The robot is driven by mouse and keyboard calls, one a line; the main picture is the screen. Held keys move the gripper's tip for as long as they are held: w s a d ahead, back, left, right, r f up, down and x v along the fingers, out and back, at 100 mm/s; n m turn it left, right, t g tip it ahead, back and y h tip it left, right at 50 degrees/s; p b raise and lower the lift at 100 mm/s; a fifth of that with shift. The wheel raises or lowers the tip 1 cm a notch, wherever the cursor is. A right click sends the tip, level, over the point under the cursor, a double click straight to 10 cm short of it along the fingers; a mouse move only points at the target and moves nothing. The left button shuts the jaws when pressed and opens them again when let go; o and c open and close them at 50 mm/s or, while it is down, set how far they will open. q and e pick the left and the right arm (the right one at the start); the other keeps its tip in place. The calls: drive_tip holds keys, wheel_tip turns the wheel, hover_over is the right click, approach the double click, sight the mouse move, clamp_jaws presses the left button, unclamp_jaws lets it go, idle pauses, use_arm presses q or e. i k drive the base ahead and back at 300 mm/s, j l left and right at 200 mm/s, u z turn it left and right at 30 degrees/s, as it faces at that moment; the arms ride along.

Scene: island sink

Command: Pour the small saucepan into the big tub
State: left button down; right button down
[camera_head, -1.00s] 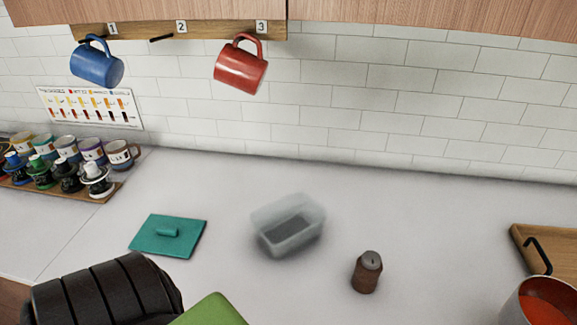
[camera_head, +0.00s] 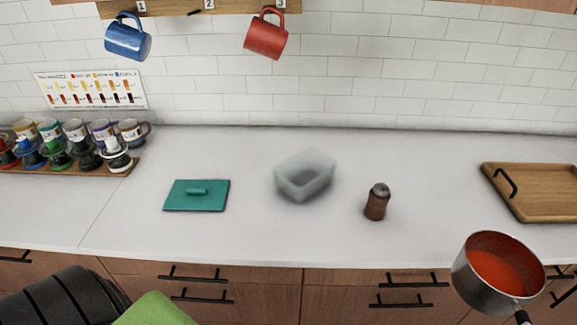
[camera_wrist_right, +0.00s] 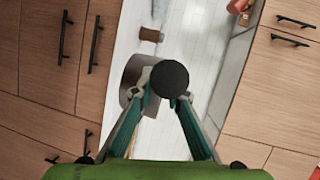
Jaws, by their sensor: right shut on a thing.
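The small saucepan (camera_head: 484,289) is at the lower right of the head view, in front of the counter edge, with red contents. It looks roughly level. In the right wrist view, my right gripper (camera_wrist_right: 168,98) is shut on the saucepan's black handle, whose round end (camera_wrist_right: 170,78) faces the camera. The pan body (camera_wrist_right: 133,78) is partly hidden behind it. The big tub (camera_head: 304,176), a translucent open box, stands on the counter, left of the pan and apart from it. My left gripper's fingers are not seen; only part of my left arm shows at lower left.
A teal lid (camera_head: 196,201) lies left of the tub. A brown shaker (camera_head: 377,203) stands right of it, between tub and pan. A wooden tray (camera_head: 540,195) lies at the right.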

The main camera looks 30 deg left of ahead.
sight(299, 176)
drive_tip(key=u, duration=1.05)
drive_tip(key=l+u, duration=0.3)
drive_tip(key=k+l+u, duration=0.15)
drive_tip(key=l+u, duration=0.15)
drive_tip(key=l, duration=0.15)
